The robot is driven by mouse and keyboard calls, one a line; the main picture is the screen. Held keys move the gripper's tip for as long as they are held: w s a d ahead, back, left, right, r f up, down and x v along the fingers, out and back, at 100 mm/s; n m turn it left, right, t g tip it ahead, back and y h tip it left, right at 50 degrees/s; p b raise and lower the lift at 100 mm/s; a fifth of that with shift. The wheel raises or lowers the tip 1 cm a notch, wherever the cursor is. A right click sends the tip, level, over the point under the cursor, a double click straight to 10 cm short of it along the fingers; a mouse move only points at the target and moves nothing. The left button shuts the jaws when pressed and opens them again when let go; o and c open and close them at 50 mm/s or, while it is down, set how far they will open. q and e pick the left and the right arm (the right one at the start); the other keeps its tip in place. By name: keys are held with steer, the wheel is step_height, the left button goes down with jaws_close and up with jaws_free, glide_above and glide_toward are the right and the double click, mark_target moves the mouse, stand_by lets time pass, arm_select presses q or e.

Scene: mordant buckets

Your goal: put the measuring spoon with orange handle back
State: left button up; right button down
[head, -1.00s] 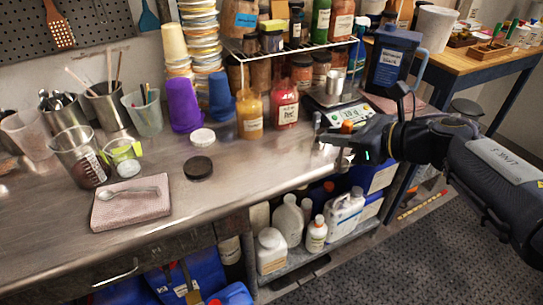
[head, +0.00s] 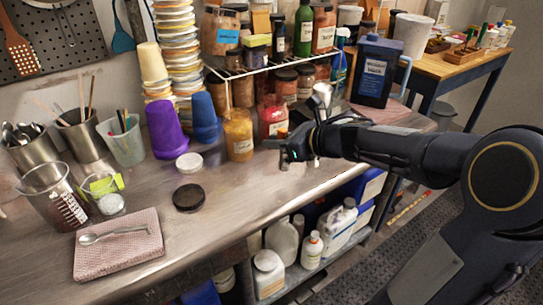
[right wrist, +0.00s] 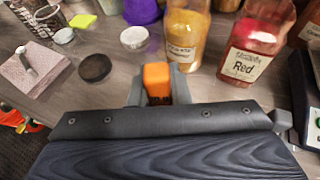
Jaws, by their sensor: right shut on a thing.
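My right gripper (head: 290,152) is shut on the orange handle (right wrist: 157,80) of the measuring spoon. The spoon's bowl cannot be made out. The gripper is over the steel counter (head: 240,200), in front of the yellow bottle (head: 239,136) and the red bottle (head: 271,118). My left gripper is not in view.
A plain metal spoon lies on a folded pink cloth (head: 130,258) at the left. A black lid (head: 189,198) and a white lid (head: 189,162) lie on the counter. Beakers, cups and utensil pots stand at the back left. The counter's front middle is clear.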

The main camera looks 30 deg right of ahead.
steer(key=shift+w+f+b, duration=0.15)
steer(key=shift+w+f, duration=0.2)
steer(key=shift+f, duration=0.6)
steer(key=shift+w+f+b, duration=0.15)
steer(key=shift+w+f, duration=0.25)
steer(key=shift+f, duration=0.5)
steer(key=shift+w+f+b, duration=0.15)
steer(key=shift+w+f, duration=0.2)
steer(key=shift+f, duration=0.6)
steer(key=shift+f, duration=0.1)
steer(key=shift+f, duration=0.1)
steer(key=c, duration=1.4)
jaws_free()
steer(key=shift+o, duration=0.2)
